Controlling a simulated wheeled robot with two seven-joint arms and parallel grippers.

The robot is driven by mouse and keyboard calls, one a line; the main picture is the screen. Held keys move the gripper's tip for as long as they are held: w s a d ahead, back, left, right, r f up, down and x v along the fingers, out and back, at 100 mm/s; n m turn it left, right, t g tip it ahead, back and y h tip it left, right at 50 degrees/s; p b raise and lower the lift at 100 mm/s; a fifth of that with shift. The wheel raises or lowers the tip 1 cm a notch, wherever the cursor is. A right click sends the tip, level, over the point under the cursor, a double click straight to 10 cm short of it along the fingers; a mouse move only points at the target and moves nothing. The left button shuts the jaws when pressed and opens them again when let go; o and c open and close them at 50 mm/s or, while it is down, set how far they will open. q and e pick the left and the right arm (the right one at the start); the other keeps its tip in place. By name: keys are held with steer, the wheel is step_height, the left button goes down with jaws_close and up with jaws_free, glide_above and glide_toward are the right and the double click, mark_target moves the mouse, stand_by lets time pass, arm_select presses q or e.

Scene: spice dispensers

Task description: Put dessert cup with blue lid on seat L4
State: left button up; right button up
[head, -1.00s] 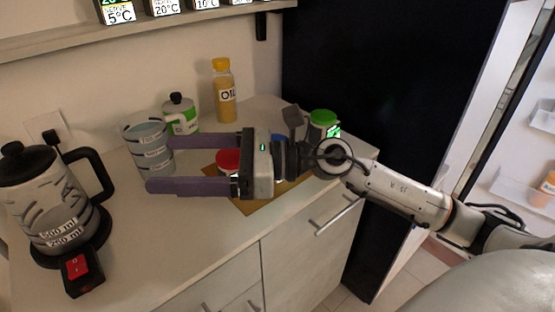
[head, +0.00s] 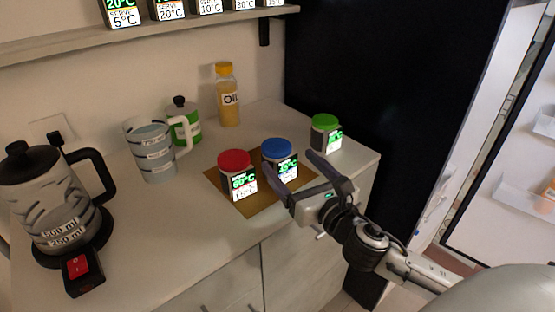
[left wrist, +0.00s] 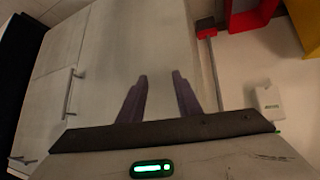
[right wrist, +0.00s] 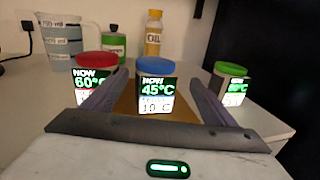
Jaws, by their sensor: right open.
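The dessert cup with the blue lid (head: 279,158) stands upright on a brown mat (head: 247,207) on the counter. In the right wrist view the blue-lidded cup (right wrist: 156,98) shows a 45°C reading. My right gripper (head: 289,163) is open, its fingers reaching toward the cup from the front right. In its wrist view the cup appears between the two fingers; I cannot tell if they touch it. My left gripper (left wrist: 160,77) is open and empty, outside the head view. I cannot make out which place is seat L4.
A red-lidded cup (head: 237,175) stands close left of the blue one. A green-lidded cup (head: 324,133) stands at the back right. An oil bottle (head: 228,95), measuring jug (head: 152,152) and kettle (head: 50,205) stand behind and left. A shelf (head: 60,40) with several displays hangs above.

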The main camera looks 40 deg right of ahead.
mark_target(278, 152)
steer(key=shift+w+r, duration=0.1)
steer(key=shift+w, duration=2.85)
steer(key=shift+c, duration=0.4)
steer(key=shift+r, duration=0.1)
steer(key=c, duration=1.4)
